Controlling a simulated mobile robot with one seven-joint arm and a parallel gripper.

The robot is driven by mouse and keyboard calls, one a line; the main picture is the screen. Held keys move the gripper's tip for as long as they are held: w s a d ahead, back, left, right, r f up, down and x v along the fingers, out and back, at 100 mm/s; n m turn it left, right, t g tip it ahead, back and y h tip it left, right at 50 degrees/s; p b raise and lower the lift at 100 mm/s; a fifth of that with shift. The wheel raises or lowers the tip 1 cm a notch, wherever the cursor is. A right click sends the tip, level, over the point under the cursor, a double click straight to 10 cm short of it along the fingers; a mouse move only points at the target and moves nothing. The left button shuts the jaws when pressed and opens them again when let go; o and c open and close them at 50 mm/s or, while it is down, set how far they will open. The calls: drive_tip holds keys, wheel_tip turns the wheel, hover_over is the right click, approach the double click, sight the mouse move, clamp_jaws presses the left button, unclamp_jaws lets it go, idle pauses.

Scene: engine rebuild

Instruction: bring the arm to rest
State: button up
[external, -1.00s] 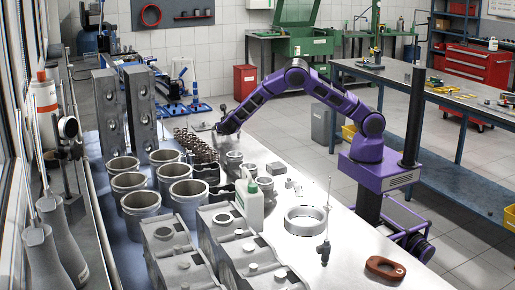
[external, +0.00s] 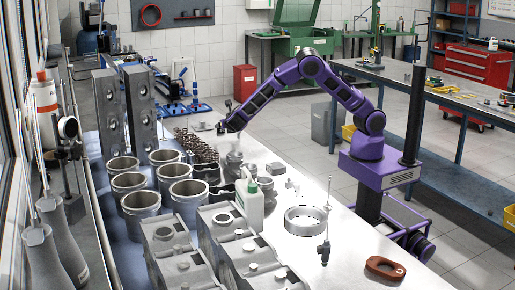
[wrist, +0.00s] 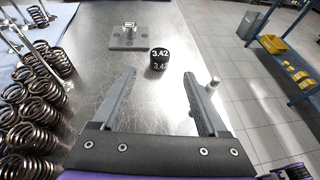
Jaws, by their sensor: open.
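My purple arm (external: 345,98) arches from its column, beside the right side of the bench, over to the bench's far part. My gripper (external: 221,129) is at the arm's end, close to the coil springs. In the wrist view my gripper (wrist: 160,78) has its two fingers wide apart, with only bench top showing between them. A black cylinder marked 3.42 (wrist: 159,58) stands just beyond the fingertips, apart from them. The exact height of my gripper above the bench is hard to tell.
Coil springs (wrist: 35,120) crowd the left of the wrist view. A metal plate with a small block (wrist: 128,37) lies farther ahead. Grey cylinder liners (external: 141,205) stand left on the bench. Floor is open right of it.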

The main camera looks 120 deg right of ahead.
drive_tip(key=shift+a+r, duration=0.25)
drive_tip(key=shift+a, duration=0.3)
drive_tip(key=shift+w, duration=0.1)
